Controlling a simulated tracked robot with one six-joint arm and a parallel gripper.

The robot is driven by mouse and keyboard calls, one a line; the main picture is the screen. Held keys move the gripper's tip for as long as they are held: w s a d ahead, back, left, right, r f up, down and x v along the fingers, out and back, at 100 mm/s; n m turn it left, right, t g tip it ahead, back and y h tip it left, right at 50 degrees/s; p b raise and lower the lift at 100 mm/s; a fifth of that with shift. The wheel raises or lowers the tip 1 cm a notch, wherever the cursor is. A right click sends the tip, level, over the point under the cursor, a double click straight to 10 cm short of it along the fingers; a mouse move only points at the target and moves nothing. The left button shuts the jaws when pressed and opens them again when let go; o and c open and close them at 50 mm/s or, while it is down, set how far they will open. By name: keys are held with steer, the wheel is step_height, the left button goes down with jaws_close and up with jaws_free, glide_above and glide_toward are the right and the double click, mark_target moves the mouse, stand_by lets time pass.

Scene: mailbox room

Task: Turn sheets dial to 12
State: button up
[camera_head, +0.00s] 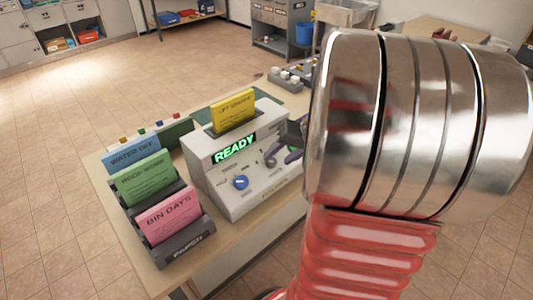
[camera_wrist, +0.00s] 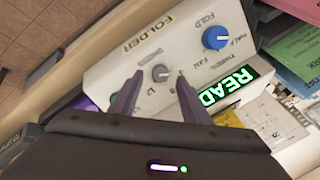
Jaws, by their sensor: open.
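The white folding machine (camera_head: 225,165) stands on the table with a green READY display (camera_head: 236,147). In the wrist view, a small grey dial (camera_wrist: 161,73) sits on its front panel, with small markings around it. The dial's setting is too small to read. A larger blue knob (camera_head: 240,182) sits on the same panel beside fold labels; it also shows in the wrist view (camera_wrist: 216,38). My gripper (camera_wrist: 160,82) is open, its purple fingers on either side of the grey dial, with no clear contact visible. In the head view my arm partly hides the machine's right side.
A yellow card (camera_head: 233,112) stands in the machine's top. A dark rack (camera_head: 181,246) with blue, green and pink cards stands to its left. Grey equipment (camera_head: 285,78) is behind on the table. Floor to the left is clear.

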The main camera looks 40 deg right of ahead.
mark_target(273, 162)
steer(key=shift+x, duration=1.65)
steer(key=shift+c, duration=0.5)
steer(key=c, duration=0.9)
steer(key=shift+c, duration=0.2)
